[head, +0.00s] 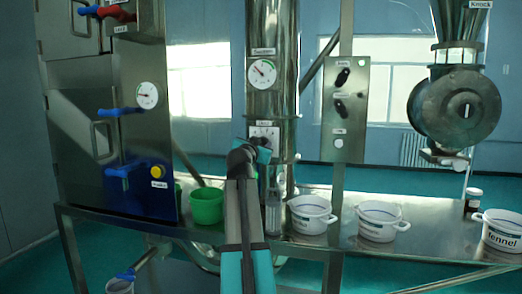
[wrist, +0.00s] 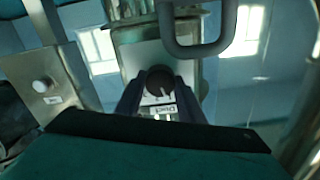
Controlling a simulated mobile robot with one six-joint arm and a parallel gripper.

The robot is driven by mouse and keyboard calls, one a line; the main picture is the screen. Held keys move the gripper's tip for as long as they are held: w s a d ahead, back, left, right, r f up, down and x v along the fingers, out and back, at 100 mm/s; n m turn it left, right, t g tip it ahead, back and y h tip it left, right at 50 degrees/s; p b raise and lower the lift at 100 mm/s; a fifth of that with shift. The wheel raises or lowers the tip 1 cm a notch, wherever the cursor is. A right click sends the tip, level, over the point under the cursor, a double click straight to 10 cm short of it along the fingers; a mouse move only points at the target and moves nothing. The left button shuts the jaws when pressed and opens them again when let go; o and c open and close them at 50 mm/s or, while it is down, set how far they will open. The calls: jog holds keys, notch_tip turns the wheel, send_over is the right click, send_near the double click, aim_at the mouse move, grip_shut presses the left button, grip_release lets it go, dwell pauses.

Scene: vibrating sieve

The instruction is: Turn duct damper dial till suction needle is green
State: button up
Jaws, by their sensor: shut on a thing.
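The damper dial is a dark round knob (wrist: 160,80) on a pale plate with a small label (wrist: 158,110) in the wrist view. My gripper (wrist: 160,90) is shut on the knob, one dark finger on each side. In the head view my gripper (head: 262,146) reaches the plate (head: 264,131) on the steel duct and hides most of the knob. The suction gauge (head: 262,73) is above it on the duct. Its thin needle appears to point up and left, outside the green band at the upper right.
A switch panel (head: 342,110) stands right of the duct. White labelled pots (head: 312,224) and a green bucket (head: 206,214) stand on the steel table (head: 350,247). A cabinet with blue handles (head: 120,112) is at left. A grey handle (wrist: 197,50) crosses the wrist view near the dial.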

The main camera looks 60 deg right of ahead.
dwell(0.5)
jog(key=o, duration=1)
jog(key=shift+s, duration=0.1)
jog(key=shift+o, duration=0.2)
jog(key=b+v, duration=0.1)
jog(key=v, duration=1.3)
jog(key=shift+r, duration=0.1)
